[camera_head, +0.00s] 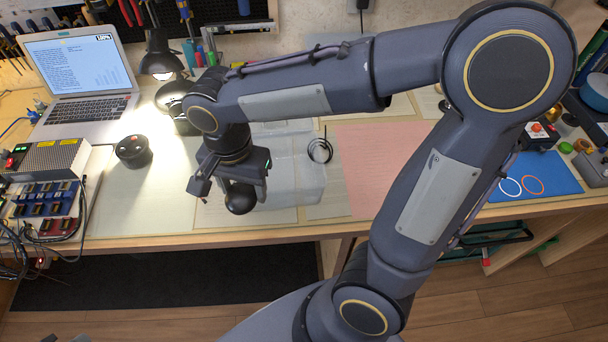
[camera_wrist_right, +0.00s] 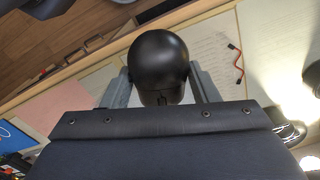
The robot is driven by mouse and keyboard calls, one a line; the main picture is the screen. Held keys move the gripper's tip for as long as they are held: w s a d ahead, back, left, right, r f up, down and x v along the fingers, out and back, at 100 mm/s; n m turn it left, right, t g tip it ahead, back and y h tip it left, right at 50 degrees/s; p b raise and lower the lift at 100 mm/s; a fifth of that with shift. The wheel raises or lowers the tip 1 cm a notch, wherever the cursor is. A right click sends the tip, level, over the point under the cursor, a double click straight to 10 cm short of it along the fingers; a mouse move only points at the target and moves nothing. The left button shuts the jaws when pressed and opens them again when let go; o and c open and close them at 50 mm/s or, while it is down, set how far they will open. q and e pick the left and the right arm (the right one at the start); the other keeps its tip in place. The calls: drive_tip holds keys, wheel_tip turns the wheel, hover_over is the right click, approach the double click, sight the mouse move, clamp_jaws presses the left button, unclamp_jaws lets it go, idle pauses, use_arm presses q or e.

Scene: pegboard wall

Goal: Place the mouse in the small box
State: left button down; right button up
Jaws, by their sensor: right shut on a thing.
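The black, rounded mouse (camera_head: 240,199) is between the fingers of my right gripper (camera_head: 230,188) near the front of the desk. In the wrist view the mouse (camera_wrist_right: 158,62) sits between both fingers (camera_wrist_right: 160,90), which are shut on it. I cannot tell whether it is clear of the desk. A clear, see-through box (camera_head: 309,185) stands just right of the gripper in the head view; its left part is hidden behind the gripper and arm. My left gripper is not in view.
A round black object (camera_head: 133,150) stands left of the gripper, near a lit desk lamp (camera_head: 161,62). A coiled black cable (camera_head: 320,150) lies by the box. A laptop (camera_head: 85,75) is at back left. A pink sheet (camera_head: 372,165) lies right of the box.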

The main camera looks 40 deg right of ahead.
drive_tip(key=w+d+f, duration=0.4)
drive_tip(key=d, duration=0.3)
hover_over(279, 182)
drive_tip(key=f, duration=0.4)
drive_tip(key=shift+s+a+f, duration=0.2)
drive_tip(key=shift+f, duration=0.2)
drive_tip(key=f, duration=0.3)
drive_tip(key=shift+w+d+f+b, duration=0.15)
drive_tip(key=shift+w+d+b, duration=0.05)
drive_tip(key=shift+d+b, duration=0.1)
drive_tip(key=shift+f, duration=0.3)
drive_tip(key=shift+f, duration=0.1)
drive_tip(key=o, duration=1)
